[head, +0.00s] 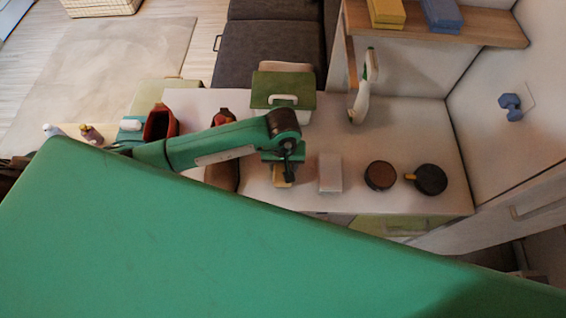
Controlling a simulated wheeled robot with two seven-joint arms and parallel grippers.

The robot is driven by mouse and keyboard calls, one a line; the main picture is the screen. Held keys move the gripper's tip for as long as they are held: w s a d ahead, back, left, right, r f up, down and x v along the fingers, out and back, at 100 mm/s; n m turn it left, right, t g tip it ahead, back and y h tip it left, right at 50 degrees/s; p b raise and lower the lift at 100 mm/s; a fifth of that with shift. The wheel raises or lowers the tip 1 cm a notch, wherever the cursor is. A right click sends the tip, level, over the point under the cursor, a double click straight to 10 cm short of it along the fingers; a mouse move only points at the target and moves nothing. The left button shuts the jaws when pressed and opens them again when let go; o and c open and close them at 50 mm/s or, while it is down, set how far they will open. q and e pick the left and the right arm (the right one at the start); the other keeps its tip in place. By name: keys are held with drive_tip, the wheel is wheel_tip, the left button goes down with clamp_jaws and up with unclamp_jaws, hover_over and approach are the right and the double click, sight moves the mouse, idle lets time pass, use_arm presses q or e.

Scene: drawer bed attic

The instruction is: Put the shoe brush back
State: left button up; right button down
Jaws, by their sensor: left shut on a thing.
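My left gripper (289,172) points down over the white counter (345,140), near its front edge. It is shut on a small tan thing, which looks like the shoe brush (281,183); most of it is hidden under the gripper. I cannot tell whether it touches the counter. My right gripper is not in view.
Behind is a green-lidded box (283,88). A white-green bottle (362,95) stands below a wooden shelf (480,30). A red container (159,123) is left.

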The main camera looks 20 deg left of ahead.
use_arm(q)
drive_tip(key=shift+f, duration=0.4)
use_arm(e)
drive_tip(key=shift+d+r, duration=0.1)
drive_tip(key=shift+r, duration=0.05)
use_arm(q)
drive_tip(key=shift+f, duration=0.1)
drive_tip(key=shift+f, duration=0.1)
drive_tip(key=o, duration=0.9)
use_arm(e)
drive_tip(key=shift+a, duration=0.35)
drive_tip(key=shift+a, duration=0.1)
